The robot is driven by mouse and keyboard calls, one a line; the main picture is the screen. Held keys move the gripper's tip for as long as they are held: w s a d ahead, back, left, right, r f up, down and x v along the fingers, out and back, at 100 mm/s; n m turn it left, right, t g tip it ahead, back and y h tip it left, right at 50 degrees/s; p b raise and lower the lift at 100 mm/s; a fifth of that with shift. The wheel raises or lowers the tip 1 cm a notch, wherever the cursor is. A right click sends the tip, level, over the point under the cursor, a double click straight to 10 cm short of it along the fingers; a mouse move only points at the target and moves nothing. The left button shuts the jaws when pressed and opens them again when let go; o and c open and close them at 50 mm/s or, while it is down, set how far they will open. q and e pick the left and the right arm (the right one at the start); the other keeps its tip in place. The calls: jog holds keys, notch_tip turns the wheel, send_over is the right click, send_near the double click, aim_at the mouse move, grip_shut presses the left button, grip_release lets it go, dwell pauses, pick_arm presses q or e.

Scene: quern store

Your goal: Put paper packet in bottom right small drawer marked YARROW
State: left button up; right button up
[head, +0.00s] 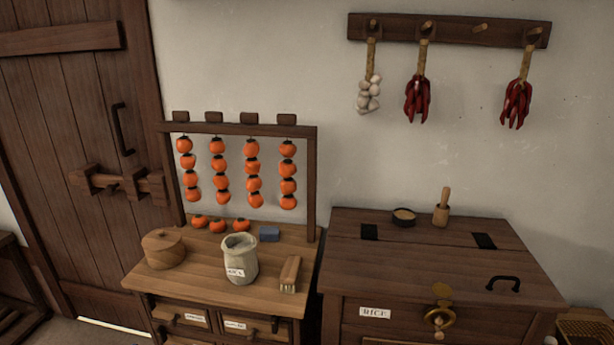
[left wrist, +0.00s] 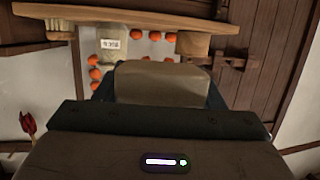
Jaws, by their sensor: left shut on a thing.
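In the left wrist view my left gripper (left wrist: 160,92) is shut on a plain brownish-grey block-like thing (left wrist: 162,80), which looks like the paper packet. It is held in front of the table edge, seen upside down there. In the head view neither gripper shows. The small drawers sit under the left table top, a left one (head: 183,318) and a right one (head: 238,323), each with a white label too small to read. A dark handle shows at the right one's right side. Lower drawers are cut off by the picture's bottom edge, and I cannot make out YARROW.
On the table top (head: 205,277) stand a lidded wooden pot (head: 163,250), a pale labelled jar (head: 240,258), a blue block (head: 269,234) and a brush (head: 290,273). Persimmon strings (head: 252,172) hang behind. A RICE chest (head: 430,262) stands to the right.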

pick_arm(q)
jog(key=w+d+r+m+h, duration=0.1)
jog(key=w+d+r, duration=0.2)
jog(key=w+d, duration=0.7)
jog(key=d, duration=0.4)
jog(key=shift+w+r+h, duration=0.3)
jog(key=shift+r+h, duration=0.1)
